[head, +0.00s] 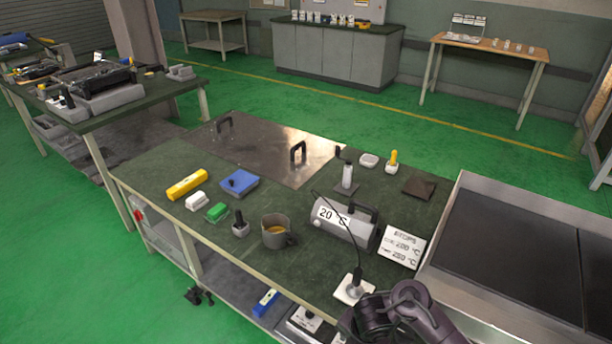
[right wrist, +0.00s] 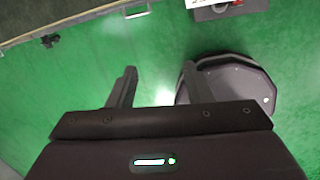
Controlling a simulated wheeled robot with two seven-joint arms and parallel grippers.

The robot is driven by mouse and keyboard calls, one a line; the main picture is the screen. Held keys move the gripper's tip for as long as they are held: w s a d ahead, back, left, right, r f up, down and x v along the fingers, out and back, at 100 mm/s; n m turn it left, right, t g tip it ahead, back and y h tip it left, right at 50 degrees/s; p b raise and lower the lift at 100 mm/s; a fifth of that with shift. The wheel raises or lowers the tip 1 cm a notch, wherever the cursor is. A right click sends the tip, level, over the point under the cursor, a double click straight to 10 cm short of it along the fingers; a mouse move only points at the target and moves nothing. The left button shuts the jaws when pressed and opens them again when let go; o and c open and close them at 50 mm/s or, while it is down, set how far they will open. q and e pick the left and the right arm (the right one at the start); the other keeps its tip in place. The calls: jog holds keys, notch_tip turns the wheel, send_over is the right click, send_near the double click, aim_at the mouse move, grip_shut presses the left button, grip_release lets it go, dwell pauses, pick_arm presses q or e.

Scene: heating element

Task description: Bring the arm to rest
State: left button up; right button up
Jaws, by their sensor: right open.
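My right arm (head: 398,312) shows folded at the bottom right of the head view, at the table's front edge. Its gripper is out of the head view. In the right wrist view my right gripper (right wrist: 157,90) is open with nothing between its fingers, over the green floor. My left arm and gripper are not in view. A grey heating unit (head: 345,226) with a "20 °C" display stands on the work table (head: 150,170). A cable runs from it to a white base (head: 354,289) close to my right arm.
A metal plate with handles (head: 262,148) lies at the back. A grey-framed dark unit (head: 520,240) adjoins at the right.

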jog(key=s+d+f+m+y, duration=0.1)
jog(key=s+f+m, duration=0.45)
jog(key=f, duration=0.25)
jog(key=s+f+m+g+y, duration=0.1)
jog(key=s+f+m, duration=0.3)
jog(key=f+m, duration=0.3)
jog(key=s+d+f+m+y, duration=0.1)
jog(key=s+f+m, duration=0.35)
jog(key=f, duration=0.45)
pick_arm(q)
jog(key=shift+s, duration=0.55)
pick_arm(e)
jog(key=s+d+f+m+h, duration=0.1)
jog(key=s+d+f+m, duration=0.1)
jog(key=s, duration=0.5)
jog(key=s+d+f+m+h, duration=0.1)
jog(key=s+d+f+m, duration=0.2)
jog(key=s, duration=0.4)
jog(key=s+d+f+m+h, duration=0.1)
jog(key=s+d+f+m, duration=0.2)
jog(key=s, duration=0.4)
jog(key=shift+s+d+f+h, duration=0.2)
jog(key=shift+d+f+h, duration=0.1)
jog(key=shift+d+f, duration=0.45)
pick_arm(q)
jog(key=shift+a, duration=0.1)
pick_arm(e)
jog(key=shift+c, duration=0.3)
